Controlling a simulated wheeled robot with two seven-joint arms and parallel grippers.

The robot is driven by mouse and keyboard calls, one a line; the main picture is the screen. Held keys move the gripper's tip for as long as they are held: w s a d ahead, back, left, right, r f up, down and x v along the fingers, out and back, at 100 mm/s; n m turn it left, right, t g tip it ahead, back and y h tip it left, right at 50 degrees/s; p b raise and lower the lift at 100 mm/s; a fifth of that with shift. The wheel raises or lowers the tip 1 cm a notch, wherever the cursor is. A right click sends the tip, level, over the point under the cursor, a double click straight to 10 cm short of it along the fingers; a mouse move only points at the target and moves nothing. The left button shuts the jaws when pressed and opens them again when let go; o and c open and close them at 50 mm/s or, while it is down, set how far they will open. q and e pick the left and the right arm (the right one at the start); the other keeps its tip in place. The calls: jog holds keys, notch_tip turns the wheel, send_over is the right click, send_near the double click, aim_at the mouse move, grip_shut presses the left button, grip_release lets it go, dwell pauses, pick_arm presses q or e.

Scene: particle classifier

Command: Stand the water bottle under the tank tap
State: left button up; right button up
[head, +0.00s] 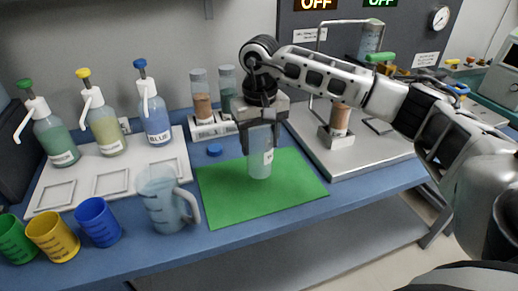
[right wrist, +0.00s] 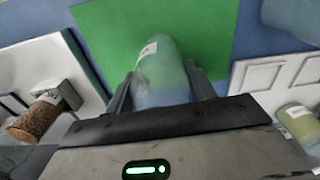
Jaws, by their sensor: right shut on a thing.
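The water bottle (head: 260,162), clear and bluish with a white label, is upright over the green mat (head: 220,200). My right gripper (head: 260,130) comes down from above, shut on its upper part. In the right wrist view the bottle (right wrist: 163,62) sits between the two dark fingers (right wrist: 160,90). I cannot tell whether its base touches the mat. A metal stand with a clear cylinder (head: 370,40) and a green handle (head: 380,57) stands at the back right, partly behind my right arm. I cannot make out a tap outlet. My left gripper is not in view.
A clear jug (head: 165,205) stands left of the mat, with green, yellow and blue cups (head: 98,222) beyond. Pump bottles (head: 152,115) stand on a white tray (head: 65,193). A tube rack (head: 210,130) is behind the mat. A cork-coloured tube (head: 340,118) stands on the right-hand metal tray.

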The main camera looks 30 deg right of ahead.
aim_at(259, 152)
jog(key=shift+w+d+f, duration=0.1)
jog(key=shift+w+f, duration=0.25)
jog(key=shift+f, duration=0.1)
jog(key=shift+w+f+p, duration=0.1)
jog(key=shift+f+p, duration=0.35)
jog(key=shift+f, duration=1.15)
jog(key=shift+f, duration=0.2)
jog(key=o, duration=1)
jog(key=shift+r, duration=0.1)
